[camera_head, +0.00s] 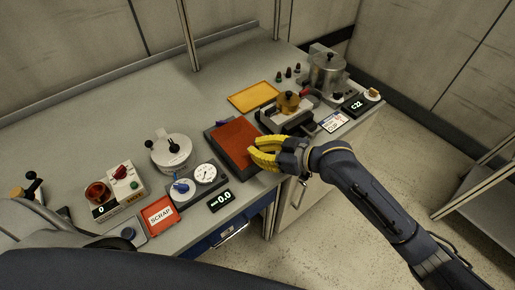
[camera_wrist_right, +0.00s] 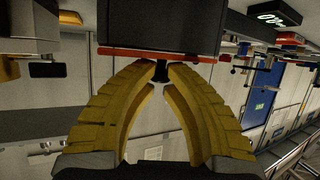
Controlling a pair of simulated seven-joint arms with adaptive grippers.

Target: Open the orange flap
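The orange flap (camera_head: 236,142) is a red-orange panel lying flat on a dark box in the middle of the bench. In the right wrist view its thin edge (camera_wrist_right: 120,54) runs along the dark box. My right gripper (camera_head: 252,152) has yellow fingers and reaches the flap's right edge from the right. In the wrist view the fingertips (camera_wrist_right: 161,70) come close together on either side of a small dark knob (camera_wrist_right: 161,73) at the flap's edge. They appear to be shut on it; the exact contact is partly hidden. My left gripper is not in view.
A yellow-orange plate (camera_head: 254,96) and a device with a brass knob (camera_head: 289,102) stand behind my right gripper. A round gauge (camera_head: 205,173), a dark display (camera_head: 220,201) and a red SCHAP sign (camera_head: 159,215) are to the left. The rear left of the bench is clear.

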